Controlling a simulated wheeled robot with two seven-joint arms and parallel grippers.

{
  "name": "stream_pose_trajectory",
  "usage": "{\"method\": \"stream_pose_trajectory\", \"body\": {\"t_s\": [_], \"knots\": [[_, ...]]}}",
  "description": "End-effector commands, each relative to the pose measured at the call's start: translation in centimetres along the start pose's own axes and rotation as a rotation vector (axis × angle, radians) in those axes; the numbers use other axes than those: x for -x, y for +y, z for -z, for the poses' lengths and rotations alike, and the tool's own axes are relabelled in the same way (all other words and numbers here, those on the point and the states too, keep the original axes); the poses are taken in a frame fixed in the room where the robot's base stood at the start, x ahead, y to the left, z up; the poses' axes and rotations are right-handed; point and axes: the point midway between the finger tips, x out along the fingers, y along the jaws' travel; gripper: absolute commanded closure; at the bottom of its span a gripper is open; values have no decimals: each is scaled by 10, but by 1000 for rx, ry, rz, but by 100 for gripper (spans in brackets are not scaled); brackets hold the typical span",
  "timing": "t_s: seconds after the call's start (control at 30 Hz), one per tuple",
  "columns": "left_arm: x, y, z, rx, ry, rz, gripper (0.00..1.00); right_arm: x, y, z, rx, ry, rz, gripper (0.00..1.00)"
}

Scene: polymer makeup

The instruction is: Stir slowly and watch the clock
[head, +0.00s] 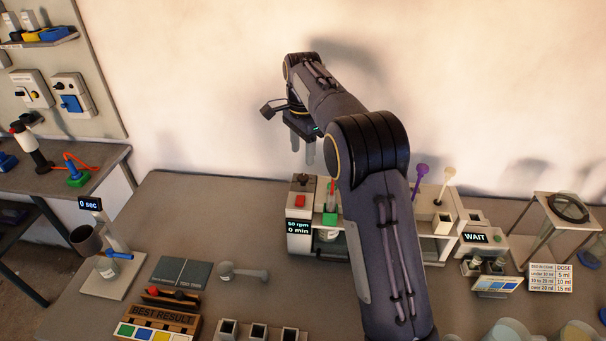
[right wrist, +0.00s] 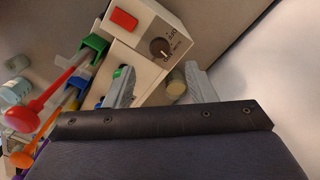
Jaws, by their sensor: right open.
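My right gripper (head: 303,148) is open and empty, with its fingers pointing down, above and behind the stirrer unit. In the right wrist view the gripper (right wrist: 160,86) has its two grey fingers apart, over the stirrer unit's side. The stirrer unit (head: 299,238) is a beige box with a display (head: 298,227) reading "50 rpm" and "0 min". Its red switch (right wrist: 123,20) and dark dial (right wrist: 161,48) show in the right wrist view. A jar (head: 328,235) stands beside it. A red stirring rod (right wrist: 62,86) shows at left in the right wrist view. My left gripper is not in view.
A "0 sec" display (head: 89,204) stands at the left. A "WAIT" display (head: 475,237) and dose card (head: 550,277) are at right. A "BEST RESULT" rack (head: 160,318) and grey spoon (head: 243,272) are in front.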

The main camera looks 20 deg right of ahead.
Motion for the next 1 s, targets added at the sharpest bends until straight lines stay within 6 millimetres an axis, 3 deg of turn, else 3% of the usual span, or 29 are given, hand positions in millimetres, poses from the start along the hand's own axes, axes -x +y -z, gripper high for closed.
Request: {"method": "stream_pose_trajectory", "body": {"t_s": [0.17,0.6,1.0], "knots": [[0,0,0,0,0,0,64,-6,2,1,-90,5,3,50],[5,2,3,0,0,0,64,-69,1,1,-86,3,2,50],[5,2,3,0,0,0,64,-78,1,1,-85,4,5,51]]}}
